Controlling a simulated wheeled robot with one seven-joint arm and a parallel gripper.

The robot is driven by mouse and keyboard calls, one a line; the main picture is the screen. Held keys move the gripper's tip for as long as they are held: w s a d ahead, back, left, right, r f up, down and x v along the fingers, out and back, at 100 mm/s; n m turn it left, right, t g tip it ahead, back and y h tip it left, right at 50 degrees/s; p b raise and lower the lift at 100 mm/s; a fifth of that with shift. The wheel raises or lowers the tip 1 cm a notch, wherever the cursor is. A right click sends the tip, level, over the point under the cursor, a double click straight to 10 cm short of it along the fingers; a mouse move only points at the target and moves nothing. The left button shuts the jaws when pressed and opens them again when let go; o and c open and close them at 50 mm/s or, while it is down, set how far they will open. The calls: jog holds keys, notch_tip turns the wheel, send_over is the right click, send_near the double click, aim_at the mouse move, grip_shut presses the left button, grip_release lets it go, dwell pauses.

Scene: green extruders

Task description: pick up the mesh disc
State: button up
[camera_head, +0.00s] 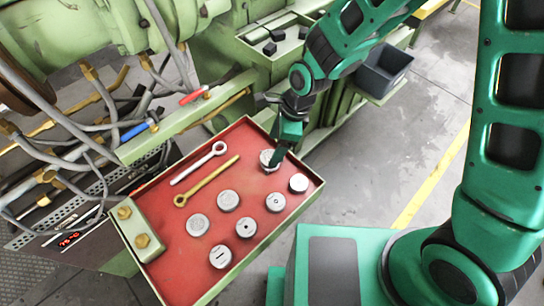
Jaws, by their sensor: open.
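Several round grey metal discs lie on a red-topped tray. One disc (267,157) sits near the tray's far right end, partly hidden by my gripper (276,161). My gripper is open and points down right at this disc; whether its fingers touch it I cannot tell. Two discs with plain or finely textured faces lie further left, one near the middle (228,200) and one nearer the front left (197,225). The faces are too small to tell surely which one is the mesh disc.
More discs (246,227) lie along the tray's right side, some with dark marks at the centre. A silver wrench (198,164) and a brass wrench (206,181) lie behind. The red tray (180,272) has a raised rim. Green machinery, hoses and a dark bin (383,70) stand behind.

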jog(key=x, duration=0.3)
jog(key=shift+w+d+f, duration=0.15)
jog(key=shift+d+f, duration=0.1)
jog(key=shift+f, duration=0.05)
jog(key=shift+a+f, duration=0.2)
jog(key=shift+f, duration=0.4)
jog(key=c, duration=1.3)
